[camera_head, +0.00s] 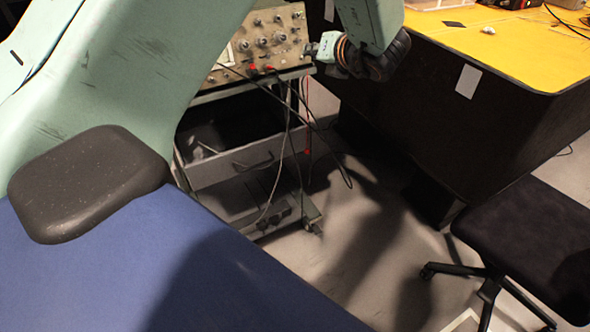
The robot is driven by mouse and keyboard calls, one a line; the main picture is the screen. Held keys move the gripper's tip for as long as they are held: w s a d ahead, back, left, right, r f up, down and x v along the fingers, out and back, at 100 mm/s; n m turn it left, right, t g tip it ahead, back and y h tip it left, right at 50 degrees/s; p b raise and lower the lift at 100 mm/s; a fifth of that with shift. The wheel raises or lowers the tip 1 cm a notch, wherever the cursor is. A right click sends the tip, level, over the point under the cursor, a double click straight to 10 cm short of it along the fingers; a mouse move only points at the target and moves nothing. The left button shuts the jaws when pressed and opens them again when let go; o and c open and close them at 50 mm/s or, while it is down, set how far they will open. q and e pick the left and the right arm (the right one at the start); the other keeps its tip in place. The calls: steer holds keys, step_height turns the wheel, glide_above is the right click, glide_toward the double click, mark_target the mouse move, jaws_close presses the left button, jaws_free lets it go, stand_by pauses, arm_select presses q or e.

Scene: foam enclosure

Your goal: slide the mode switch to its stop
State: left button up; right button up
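The beige instrument panel (268,38) stands on a cart at the top middle, with several round knobs and red plugs with leads along its lower edge. I cannot make out the mode switch among its small controls. My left gripper (312,50) is at the panel's right edge, pointing left, with its dark wrist behind it on the right. Its fingertips are small and dark here, so I cannot tell whether they are open or touch the panel. My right gripper is not in view.
The cart has a grey drawer (240,163), and loose cables (291,140) hang in front of it. A yellow-topped desk (520,50) stands at the right, with a dark chair (530,235) before it. The floor (350,250) between cart and chair is clear.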

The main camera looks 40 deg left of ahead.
arm_select(q)
steer(key=s+d+f+m+h+p, duration=0.3)
steer(key=s+f+m, duration=0.6)
steer(key=m, duration=0.5)
steer(key=s+d+f+m+h+p, duration=0.4)
steer(key=s+f+m, duration=0.5)
steer(key=m, duration=0.6)
steer(key=d+p, duration=0.1)
steer(key=p, duration=0.1)
steer(key=shift+h+p, duration=0.3)
steer(key=shift+p, duration=0.1)
steer(key=shift+f, duration=0.1)
